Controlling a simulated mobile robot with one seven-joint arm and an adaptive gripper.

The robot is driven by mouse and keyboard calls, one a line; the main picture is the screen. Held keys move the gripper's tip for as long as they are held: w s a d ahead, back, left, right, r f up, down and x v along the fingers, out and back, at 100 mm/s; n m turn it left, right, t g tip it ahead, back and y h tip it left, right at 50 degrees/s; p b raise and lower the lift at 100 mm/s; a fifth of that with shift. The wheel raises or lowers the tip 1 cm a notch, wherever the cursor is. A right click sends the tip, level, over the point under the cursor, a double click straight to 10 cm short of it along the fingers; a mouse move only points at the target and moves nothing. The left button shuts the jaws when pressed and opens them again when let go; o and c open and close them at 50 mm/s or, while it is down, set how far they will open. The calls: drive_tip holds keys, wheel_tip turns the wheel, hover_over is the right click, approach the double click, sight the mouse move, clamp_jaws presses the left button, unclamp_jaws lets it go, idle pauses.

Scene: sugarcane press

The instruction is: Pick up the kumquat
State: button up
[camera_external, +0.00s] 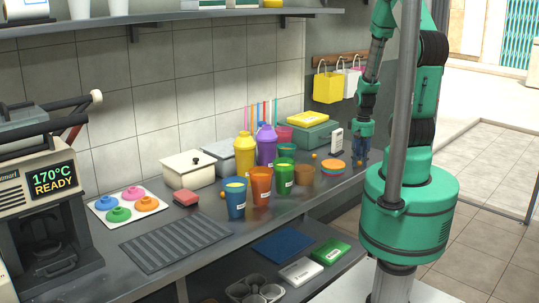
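Small round orange fruits that look like kumquats lie on the dark counter. One orange fruit (359,163) is at the right end, directly below my gripper. Another orange fruit (314,155) lies farther left, behind the stacked colored discs, and a third (222,195) is beside the blue cup. They are too small to tell which is the kumquat. My gripper (360,156) points down at the counter's right end, with its fingertips just over or around the nearest fruit. The fingers are too small and dark to show whether they are open or touching it.
Stacked discs (333,167) and a white upright card (336,142) stand left of my gripper. Colored cups, including a blue cup (235,198) and an orange cup (261,186), crowd the counter's middle. Bags (328,87) hang on the wall behind.

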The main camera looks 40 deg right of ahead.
drive_tip(key=c, duration=0.4)
drive_tip(key=shift+c, duration=0.2)
drive_tip(key=shift+r, duration=0.15)
drive_tip(key=shift+r+p, duration=0.3)
drive_tip(key=shift+r, duration=0.25)
wheel_tip(320, 180, up, 2)
drive_tip(key=shift+r+p, duration=0.1)
drive_tip(key=shift+p, duration=0.3)
drive_tip(key=s+a+p, duration=0.1)
drive_tip(key=s+a, duration=0.3)
drive_tip(key=s, duration=0.3)
drive_tip(key=s+a+r+p, duration=0.1)
drive_tip(key=s+a, duration=0.3)
drive_tip(key=s, duration=0.3)
drive_tip(key=shift+r+p, duration=0.2)
drive_tip(key=shift+p, duration=0.15)
drive_tip(key=shift+w, duration=0.1)
